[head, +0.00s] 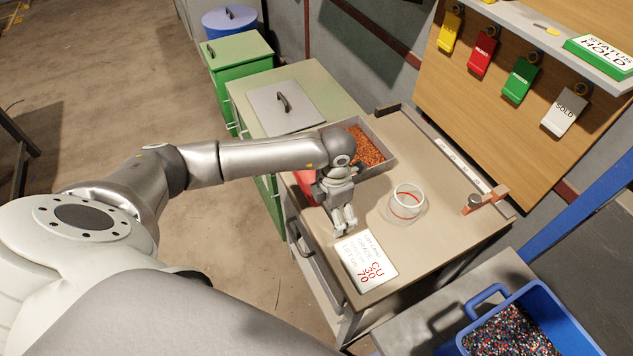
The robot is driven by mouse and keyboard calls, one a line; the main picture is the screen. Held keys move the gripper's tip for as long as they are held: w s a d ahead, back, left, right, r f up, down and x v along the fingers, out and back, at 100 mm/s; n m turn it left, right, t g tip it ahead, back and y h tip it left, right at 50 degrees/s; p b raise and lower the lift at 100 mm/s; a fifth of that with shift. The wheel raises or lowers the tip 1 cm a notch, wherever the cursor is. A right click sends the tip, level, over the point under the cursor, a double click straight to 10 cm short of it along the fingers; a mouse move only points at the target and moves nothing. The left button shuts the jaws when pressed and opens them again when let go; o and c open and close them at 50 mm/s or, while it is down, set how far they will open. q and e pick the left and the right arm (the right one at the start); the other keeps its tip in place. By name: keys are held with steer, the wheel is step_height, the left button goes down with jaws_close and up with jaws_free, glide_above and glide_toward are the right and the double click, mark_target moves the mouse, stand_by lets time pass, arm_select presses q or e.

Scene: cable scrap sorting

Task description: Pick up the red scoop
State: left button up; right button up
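A red object (304,182), which looks like the red scoop, shows at the table's left edge beside the grey tray. My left arm and gripper cover much of it, so its full shape and handle are hidden. My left gripper (344,221) points down over the table (420,258), just right of and nearer than the red object. Its fingers look close together, but the gap is too small to judge, and I see nothing clearly between them. My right gripper is not in view.
A grey tray (385,165) of copper granules lies behind the gripper. A clear round container (407,203) stands to the right, a white printed card (366,262) in front. An orange-brown tool (484,200) is at the right edge. A blue bin (552,308) stands lower right.

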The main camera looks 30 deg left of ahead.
arm_select(q)
steer(key=c, duration=0.6)
steer(key=shift+r, duration=0.1)
steer(key=shift+w+r+b, duration=0.1)
steer(key=shift+r+b, duration=0.2)
steer(key=shift+r, duration=0.25)
steer(key=s+d+r+b, duration=0.1)
steer(key=s+r, duration=0.3)
steer(key=s+d+r+b, duration=0.1)
steer(key=s+r, duration=0.3)
steer(key=s, duration=0.1)
steer(key=s+d+r, duration=0.2)
steer(key=s+r, duration=0.1)
steer(key=s, duration=0.1)
steer(key=shift+s+r+b, duration=0.3)
steer(key=shift+r+b, duration=0.1)
